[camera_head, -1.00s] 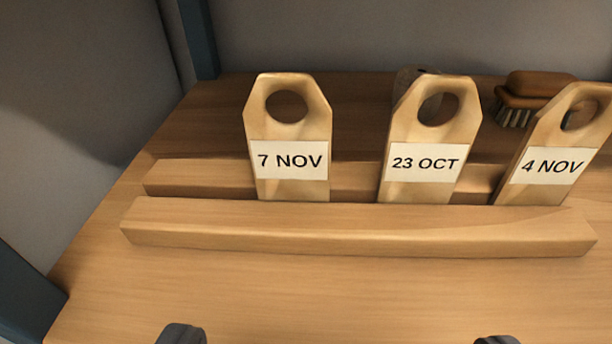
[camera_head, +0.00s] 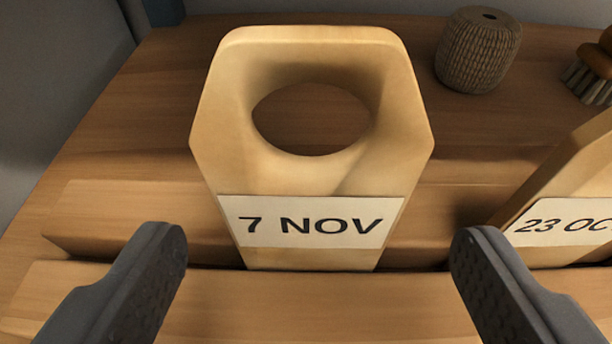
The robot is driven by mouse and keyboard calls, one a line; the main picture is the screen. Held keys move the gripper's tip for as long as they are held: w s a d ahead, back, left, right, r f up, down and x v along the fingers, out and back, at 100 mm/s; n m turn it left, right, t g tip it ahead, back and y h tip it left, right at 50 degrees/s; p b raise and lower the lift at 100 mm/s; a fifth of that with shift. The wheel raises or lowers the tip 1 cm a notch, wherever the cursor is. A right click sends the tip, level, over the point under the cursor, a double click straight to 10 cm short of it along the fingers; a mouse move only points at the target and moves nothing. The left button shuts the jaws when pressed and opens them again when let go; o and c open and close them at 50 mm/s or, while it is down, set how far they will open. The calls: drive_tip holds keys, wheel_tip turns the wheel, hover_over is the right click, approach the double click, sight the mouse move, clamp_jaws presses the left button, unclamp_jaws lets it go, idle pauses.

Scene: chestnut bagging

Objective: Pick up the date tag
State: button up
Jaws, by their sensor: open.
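A wooden date tag marked "7 NOV" (camera_head: 311,180) stands upright in the slot of a wooden rack (camera_head: 230,310). It has a round hole near its top and a white label below. My gripper (camera_head: 317,245) is open and empty, with one dark finger at the left and one at the right of the tag. Neither finger touches the tag. A second tag marked "23 OCT" (camera_head: 575,205) stands in the same rack at the right and is cut off by the picture's edge. The tags' lower ends are hidden in the rack.
A ball of twine (camera_head: 478,50) stands on the wooden shelf (camera_head: 150,110) behind the rack. A brush (camera_head: 592,72) lies at the right edge. A grey wall is at the far left. The right finger is near the "23 OCT" tag.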

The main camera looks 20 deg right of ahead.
sight(309, 231)
drive_tip(key=shift+x, duration=2)
drive_tip(key=shift+a, duration=0.2)
drive_tip(key=c, duration=0.9)
